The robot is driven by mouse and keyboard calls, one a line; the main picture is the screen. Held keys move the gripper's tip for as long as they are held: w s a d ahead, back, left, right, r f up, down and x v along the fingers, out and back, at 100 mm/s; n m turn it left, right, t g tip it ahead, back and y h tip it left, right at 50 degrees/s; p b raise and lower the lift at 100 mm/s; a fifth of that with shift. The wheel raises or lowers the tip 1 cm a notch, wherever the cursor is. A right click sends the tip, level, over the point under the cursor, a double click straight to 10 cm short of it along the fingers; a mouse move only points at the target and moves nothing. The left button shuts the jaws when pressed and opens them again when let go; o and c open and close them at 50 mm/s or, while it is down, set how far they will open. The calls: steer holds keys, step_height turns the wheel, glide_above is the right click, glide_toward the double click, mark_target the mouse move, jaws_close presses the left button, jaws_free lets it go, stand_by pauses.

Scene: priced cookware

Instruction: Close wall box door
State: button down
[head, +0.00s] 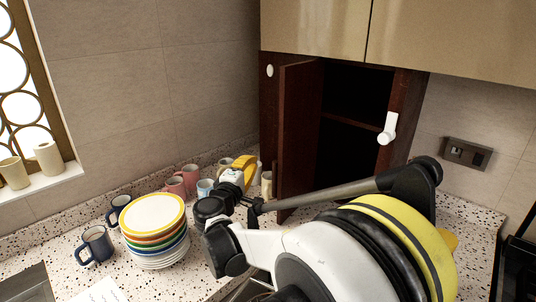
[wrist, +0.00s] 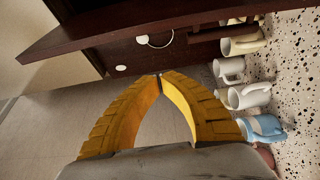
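The wall box is a dark wood cabinet, with its dark shelved interior (head: 350,115) showing in the head view. Its door (head: 298,125) stands open on the left side of the opening, swung out toward the camera. My gripper (head: 246,168) has yellow fingers and is low and left of the door, above the counter. In the wrist view the fingertips (wrist: 160,77) meet, with nothing between them. A dark wood panel (wrist: 150,22) crosses the top of the wrist view, beyond the fingertips; I cannot tell whether they touch it.
A plate stack (head: 155,225), a dark blue mug (head: 95,245) and several cups stand on the speckled counter (head: 70,235). Cups, including a light blue one (wrist: 262,128), line the wrist view's right side. A white handle (head: 388,128) projects at the box's right. Beige cupboards (head: 440,40) hang above.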

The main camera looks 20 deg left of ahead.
steer(key=w+d+b, duration=0.3)
steer(key=w, duration=0.5)
steer(key=shift+w+d, duration=0.2)
steer(key=shift+d, duration=0.15)
steer(key=s+d+n+g+y, duration=0.1)
steer(key=d+n+y, duration=0.4)
steer(key=d, duration=1.1)
steer(key=w+d+n+g+y, duration=0.2)
steer(key=w+d+y, duration=0.4)
steer(key=w+d, duration=0.4)
steer(key=shift+w+d+n+g, duration=0.3)
steer(key=shift+d+g, duration=0.5)
steer(key=shift+d, duration=1.4)
steer(key=shift+s, duration=0.1)
